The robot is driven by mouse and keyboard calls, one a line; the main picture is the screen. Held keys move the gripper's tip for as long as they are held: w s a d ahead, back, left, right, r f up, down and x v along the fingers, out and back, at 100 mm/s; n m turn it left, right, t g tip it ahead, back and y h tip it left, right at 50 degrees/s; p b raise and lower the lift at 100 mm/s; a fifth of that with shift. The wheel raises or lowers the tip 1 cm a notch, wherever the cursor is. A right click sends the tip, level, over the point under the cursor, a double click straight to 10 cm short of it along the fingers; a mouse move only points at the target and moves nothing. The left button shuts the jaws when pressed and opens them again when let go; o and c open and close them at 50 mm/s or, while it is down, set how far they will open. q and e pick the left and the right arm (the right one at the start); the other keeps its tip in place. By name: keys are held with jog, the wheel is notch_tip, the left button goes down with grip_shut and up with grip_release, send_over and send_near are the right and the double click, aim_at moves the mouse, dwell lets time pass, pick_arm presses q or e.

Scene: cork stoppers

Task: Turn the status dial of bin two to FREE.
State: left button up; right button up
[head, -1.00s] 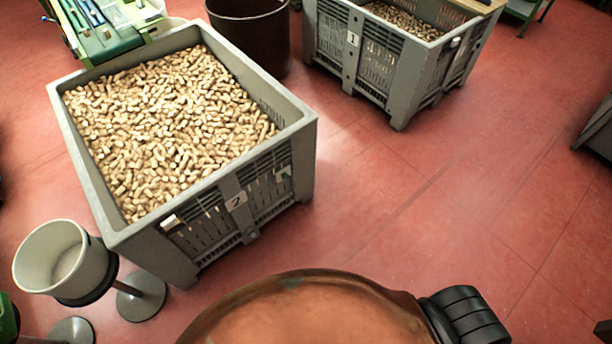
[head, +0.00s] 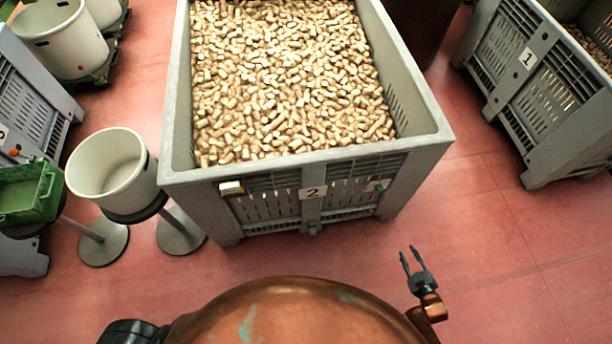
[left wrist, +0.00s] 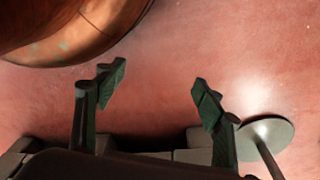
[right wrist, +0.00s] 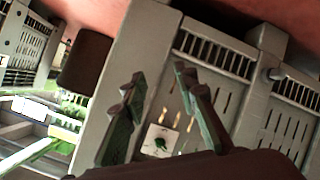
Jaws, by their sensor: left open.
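Bin two (head: 425,145) is a grey crate full of corks, with a "2" label (head: 313,193) on its front wall. A small green status dial (head: 380,187) sits on the right part of that wall. In the right wrist view the green dial (right wrist: 160,144) is on a white plate, seen between the fingers; its setting is too small to read. My right gripper (head: 411,258) is open and empty, in front of the bin and apart from the dial. My left gripper (left wrist: 155,82) is open and empty above the red floor; the head view does not show its fingers.
Bin one (head: 540,90) stands at the right. A white bucket (head: 108,165) on a stand and a green tray (head: 28,192) are left of bin two. A small white box (head: 231,187) is on bin two's front left. The floor at the right front is clear.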

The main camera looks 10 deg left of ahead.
jog(key=w+a+r+n+t+y+b, duration=0.3)
jog(key=w+a+r+n+y+b, duration=0.25)
jog(key=w+b, duration=0.4)
pick_arm(q)
notch_tip(320, 180, up, 10)
jog(key=w+d+f+b, duration=0.1)
jog(key=w+d+b, duration=0.1)
jog(key=w, duration=0.1)
pick_arm(e)
jog(key=n+y, duration=0.4)
send_near(379, 189)
jog(key=f, duration=0.1)
pick_arm(q)
jog(key=shift+t+h, duration=0.7)
jog(key=shift+w+d+f+b, duration=0.45)
jog(key=shift+w+d+f, duration=0.05)
jog(key=shift+w+f, duration=0.25)
jog(key=shift+w+d+f+b, duration=0.45)
jog(key=shift+w+f, duration=0.2)
jog(key=shift+w, duration=0.1)
pick_arm(e)
jog(key=x, duration=0.8)
jog(key=shift+w, duration=0.3)
jog(key=shift+d+f, duration=0.1)
jog(key=shift+c, duration=0.5)
jog(key=shift+t, duration=0.3)
grip_shut()
